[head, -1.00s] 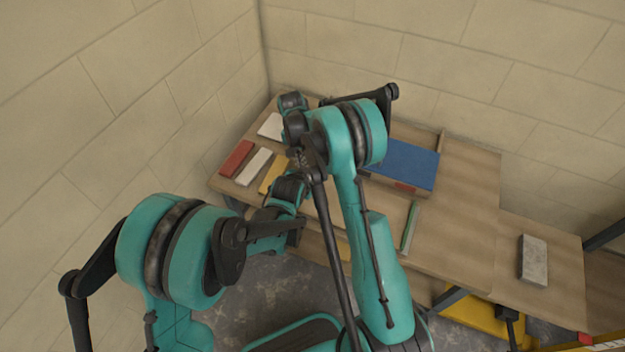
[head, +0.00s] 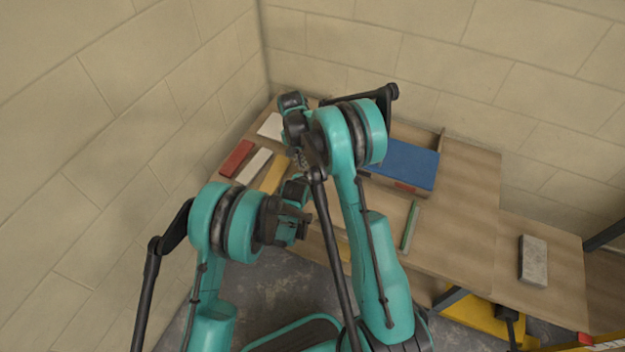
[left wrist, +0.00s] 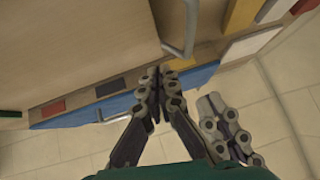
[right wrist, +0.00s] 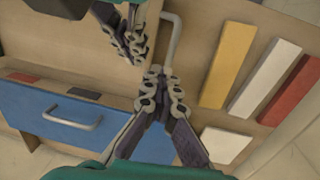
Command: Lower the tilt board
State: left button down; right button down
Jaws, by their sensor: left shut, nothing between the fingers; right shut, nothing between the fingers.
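The tilt board appears to be the blue board (head: 405,163), at the back of the wooden table in the head view. In the right wrist view the blue board (right wrist: 40,110) carries a grey handle (right wrist: 75,118). It also shows in the left wrist view (left wrist: 60,122). My right gripper (right wrist: 160,77) is shut and empty, right of the blue board and just below a second grey handle (right wrist: 171,40) on the wood. My left gripper (left wrist: 160,75) is shut and empty, near that handle in its view. In the head view my arms hide much of both grippers.
Red (head: 237,158), white (head: 253,166) and yellow (head: 274,174) strips lie at the table's left end, with a white block (head: 271,126) behind. A green strip (head: 410,226) and grey block (head: 533,260) lie right. Both grippers are close together. Walls stand left and behind.

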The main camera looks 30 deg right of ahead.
pick_arm(q)
jog(key=shift+w+a+f+g, duration=0.1)
jog(key=shift+w+f+g, duration=0.05)
jog(key=shift+f, duration=0.45)
jog(key=shift+w+a+f+g, duration=0.1)
jog(key=shift+f+g, duration=0.05)
jog(key=shift+f, duration=0.4)
pick_arm(e)
jog(key=c, duration=1.6)
grip_release()
